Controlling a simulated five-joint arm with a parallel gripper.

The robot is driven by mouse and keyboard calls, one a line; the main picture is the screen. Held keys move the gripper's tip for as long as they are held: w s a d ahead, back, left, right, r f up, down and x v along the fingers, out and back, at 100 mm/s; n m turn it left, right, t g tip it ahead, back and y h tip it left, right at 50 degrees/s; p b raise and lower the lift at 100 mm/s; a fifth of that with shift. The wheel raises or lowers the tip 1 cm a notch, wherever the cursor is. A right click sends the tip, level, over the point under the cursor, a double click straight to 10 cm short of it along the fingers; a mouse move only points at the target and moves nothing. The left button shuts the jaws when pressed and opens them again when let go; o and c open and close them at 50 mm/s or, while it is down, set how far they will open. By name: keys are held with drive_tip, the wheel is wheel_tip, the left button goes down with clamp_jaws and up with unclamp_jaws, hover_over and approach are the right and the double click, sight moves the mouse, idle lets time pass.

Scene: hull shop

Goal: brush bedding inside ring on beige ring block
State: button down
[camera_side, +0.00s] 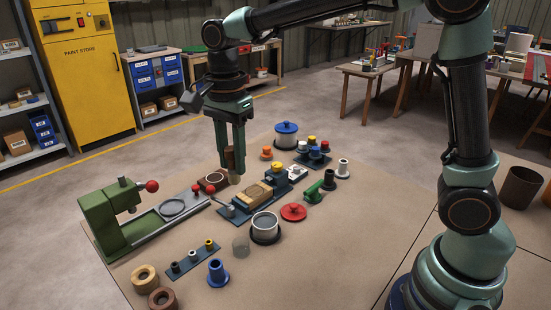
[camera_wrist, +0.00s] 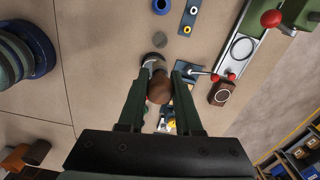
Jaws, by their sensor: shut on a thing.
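My gripper (camera_side: 235,150) points down over the table and is shut on a brush (camera_side: 235,178) with a brown handle and pale tip. In the wrist view the brush (camera_wrist: 160,92) sits between the jaws. A beige block (camera_side: 251,196) lies in a dark blue clamp fixture (camera_side: 238,211), just right of and below the brush tip in the side view. I cannot make out its ring clearly. The brush tip appears above the table, near the block's far end; contact cannot be told. In the wrist view the brush and jaws mostly hide the beige block.
A dark brown block with a pale ring (camera_side: 213,180) lies left of the brush. A green press (camera_side: 118,215) with a red knob stands further left. A clear-walled pot (camera_side: 265,226) and a red lid (camera_side: 293,212) stand in front. Bare table lies at the front right.

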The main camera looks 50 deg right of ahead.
drive_tip(key=shift+d+f, duration=1.35)
drive_tip(key=shift+f, duration=1.3)
drive_tip(key=shift+d+f, duration=1.3)
drive_tip(key=shift+f, duration=1.35)
drive_tip(key=shift+d+f, duration=1.35)
drive_tip(key=shift+f, duration=1.3)
drive_tip(key=shift+f, duration=0.6)
wheel_tip(320, 180, up, 7)
drive_tip(key=shift+r, duration=0.1)
